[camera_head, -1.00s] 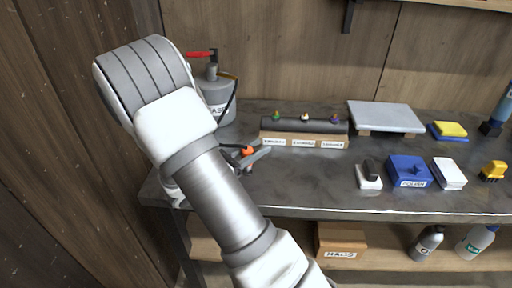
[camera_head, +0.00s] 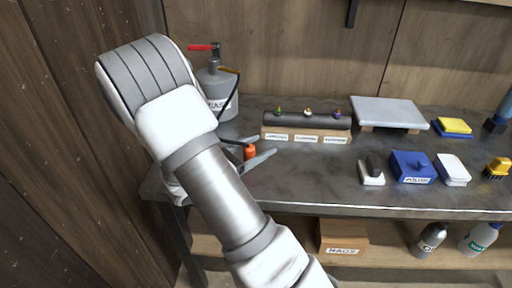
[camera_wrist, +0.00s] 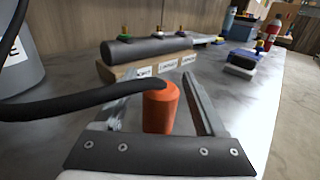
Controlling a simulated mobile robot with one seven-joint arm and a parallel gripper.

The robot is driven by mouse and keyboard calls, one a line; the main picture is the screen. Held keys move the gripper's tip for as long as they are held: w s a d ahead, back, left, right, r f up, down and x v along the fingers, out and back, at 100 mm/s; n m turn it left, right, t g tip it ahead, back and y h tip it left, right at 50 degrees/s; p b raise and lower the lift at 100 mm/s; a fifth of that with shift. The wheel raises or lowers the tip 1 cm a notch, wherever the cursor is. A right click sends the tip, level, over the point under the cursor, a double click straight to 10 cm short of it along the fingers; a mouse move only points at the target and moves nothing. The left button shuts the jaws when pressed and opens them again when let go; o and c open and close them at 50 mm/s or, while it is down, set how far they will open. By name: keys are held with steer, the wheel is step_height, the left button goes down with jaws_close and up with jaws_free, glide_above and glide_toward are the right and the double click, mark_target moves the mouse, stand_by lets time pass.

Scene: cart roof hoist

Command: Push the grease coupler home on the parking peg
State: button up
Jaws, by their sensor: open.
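The grease coupler is an orange cylinder (camera_head: 250,153) near the left end of the bench, with a black hose joined to it. It also shows in the wrist view (camera_wrist: 160,108), standing roughly upright between my fingers. My gripper (camera_wrist: 158,84) is open, with a finger on either side of the coupler. The right finger shows a gap to it; the hose hides part of the left finger. In the head view my gripper (camera_head: 262,157) is partly behind my arm. The parking peg is not visible, and I cannot tell how far the coupler sits on it.
The grey grease canister (camera_head: 217,92) with a red handle stands behind the coupler. A dark bar (camera_head: 308,120) with coloured fittings lies on a labelled wooden block to the right. A grey plate (camera_head: 390,112) and several cleaning blocks are farther right. Bare bench lies between.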

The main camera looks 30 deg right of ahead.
steer(key=s+a+p, duration=0.1)
steer(key=a, duration=0.4)
steer(key=s+a+p, duration=0.1)
steer(key=a, duration=0.5)
steer(key=s+a+p, duration=0.1)
steer(key=a, duration=0.5)
steer(key=shift+s+a, duration=0.1)
steer(key=shift+s, duration=0.1)
steer(key=s+d+r+m+g+y, duration=0.45)
steer(key=s+r+m+y, duration=0.55)
steer(key=s+m+y, duration=0.35)
step_height(320, 180, up, 23)
steer(key=s+a+m+t+y+p, duration=0.2)
steer(key=m+t+y+p, duration=0.2)
steer(key=p, duration=1.2)
steer(key=m+t, duration=0.2)
steer(key=shift+s+a+m+t+p, duration=0.2)
steer(key=shift+a+m+t+p, duration=0.1)
steer(key=shift+m+t+p, duration=0.1)
